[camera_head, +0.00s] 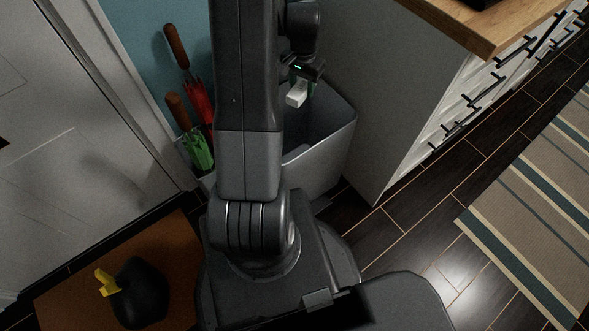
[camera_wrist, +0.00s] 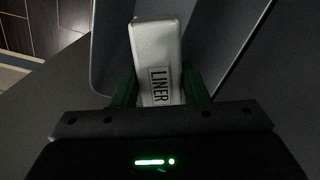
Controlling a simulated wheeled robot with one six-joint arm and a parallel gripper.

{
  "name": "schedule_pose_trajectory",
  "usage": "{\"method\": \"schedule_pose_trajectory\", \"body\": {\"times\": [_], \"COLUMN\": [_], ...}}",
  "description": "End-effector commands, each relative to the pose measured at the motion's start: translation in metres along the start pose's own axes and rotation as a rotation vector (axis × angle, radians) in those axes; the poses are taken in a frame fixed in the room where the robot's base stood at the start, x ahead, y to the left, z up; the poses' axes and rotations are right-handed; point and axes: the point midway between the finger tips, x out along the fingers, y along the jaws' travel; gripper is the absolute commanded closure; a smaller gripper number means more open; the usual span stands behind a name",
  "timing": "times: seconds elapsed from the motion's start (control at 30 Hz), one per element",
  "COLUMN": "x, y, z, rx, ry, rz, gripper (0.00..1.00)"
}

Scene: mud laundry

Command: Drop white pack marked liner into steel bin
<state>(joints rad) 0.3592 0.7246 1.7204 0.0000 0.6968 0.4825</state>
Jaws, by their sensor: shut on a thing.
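The white pack (camera_wrist: 156,50) has a label reading LINER and shows upright in the wrist view. My gripper (camera_wrist: 160,88) is shut on it, with a green finger on each side. In the head view the pack (camera_head: 297,93) hangs from my gripper (camera_head: 301,80) over the open mouth of the steel bin (camera_head: 325,151). The bin is grey and stands between the blue wall and the white cabinet. My arm hides its left part. In the wrist view the bin's wall (camera_wrist: 104,45) shows behind the pack.
Red (camera_head: 199,100) and green (camera_head: 197,150) umbrellas with wooden handles stand left of the bin. A white cabinet (camera_head: 400,85) with a wooden top is close on the right. A black can with a yellow part (camera_head: 138,293) sits on a brown mat (camera_head: 75,299). A striped rug (camera_head: 540,190) lies right.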

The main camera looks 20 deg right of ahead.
Motion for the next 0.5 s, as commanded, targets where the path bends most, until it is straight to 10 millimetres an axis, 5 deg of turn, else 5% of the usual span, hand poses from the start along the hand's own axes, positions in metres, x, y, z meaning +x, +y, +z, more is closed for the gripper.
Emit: {"method": "schedule_pose_trajectory", "body": {"times": [0.5], "x": [0.050], "y": [0.001], "z": [0.000], "rx": [0.002], "ry": [-0.001], "rz": [0.001], "gripper": [0.81]}}
